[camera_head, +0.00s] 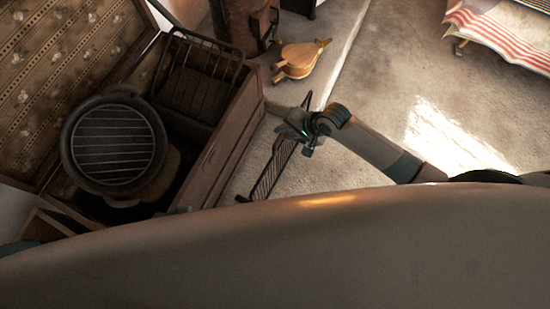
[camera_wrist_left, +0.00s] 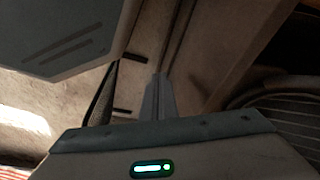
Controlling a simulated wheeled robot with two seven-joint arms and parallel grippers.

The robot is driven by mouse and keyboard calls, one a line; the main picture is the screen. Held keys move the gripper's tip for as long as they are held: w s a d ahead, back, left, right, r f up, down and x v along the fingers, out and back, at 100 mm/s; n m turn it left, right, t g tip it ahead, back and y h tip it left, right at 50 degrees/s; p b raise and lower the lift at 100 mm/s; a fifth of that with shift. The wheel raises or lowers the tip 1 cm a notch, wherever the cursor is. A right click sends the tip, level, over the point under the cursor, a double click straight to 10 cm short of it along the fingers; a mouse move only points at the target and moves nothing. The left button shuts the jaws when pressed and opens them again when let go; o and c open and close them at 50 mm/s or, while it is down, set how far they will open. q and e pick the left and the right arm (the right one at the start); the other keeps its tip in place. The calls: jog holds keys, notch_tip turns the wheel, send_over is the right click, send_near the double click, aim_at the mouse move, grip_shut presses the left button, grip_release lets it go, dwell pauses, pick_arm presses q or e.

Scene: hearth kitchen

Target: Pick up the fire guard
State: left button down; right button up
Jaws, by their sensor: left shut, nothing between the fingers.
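The fire guard (camera_head: 268,174) is a dark barred panel, seen nearly edge-on beside the wooden chest, over the pale floor. My right gripper (camera_head: 301,124) is at its upper part, overlapping its edge in the head view. The fingers are too small and covered to tell whether they are closed on it. My left gripper (camera_wrist_left: 158,85) is shut and empty in the left wrist view. A thin dark barred strip there, left of the fingers, looks like the fire guard (camera_wrist_left: 102,96), apart from them.
The open wooden chest (camera_head: 222,150) at left holds a round black grill pan (camera_head: 70,142) and a dark wire rack (camera_head: 205,57). A striped cloth (camera_head: 497,35) is at upper right. The floor at right is clear.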

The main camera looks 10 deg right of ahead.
jog(key=shift+f, duration=0.1)
